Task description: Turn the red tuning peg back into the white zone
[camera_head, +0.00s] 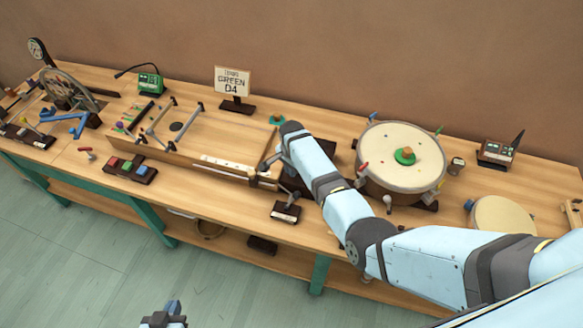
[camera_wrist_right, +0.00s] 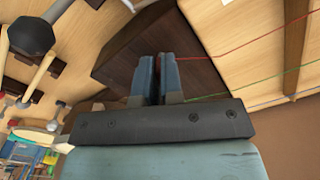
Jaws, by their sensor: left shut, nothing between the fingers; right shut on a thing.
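The stringed wooden box (camera_head: 200,135) lies along the middle of the table. In the right wrist view its dark end block (camera_wrist_right: 130,50) shows, with a red string (camera_wrist_right: 260,45), a green string (camera_wrist_right: 250,85) and a blue string running off to the right. My right gripper (camera_wrist_right: 166,62) is shut at this block. A small bit of red, likely the red tuning peg (camera_wrist_right: 161,58), shows between its fingers; the rest is hidden. In the head view my arm covers this spot. I cannot make out the white zone. My left gripper (camera_head: 165,312) is shut and empty, low in front of the table.
A drum (camera_head: 400,158) with coloured pegs stands right of my right arm. Mallets on a small stand (camera_head: 286,212) are close to the arm at the front edge. A sign (camera_head: 233,82) stands behind the box. A button box (camera_head: 130,169) sits at the front left.

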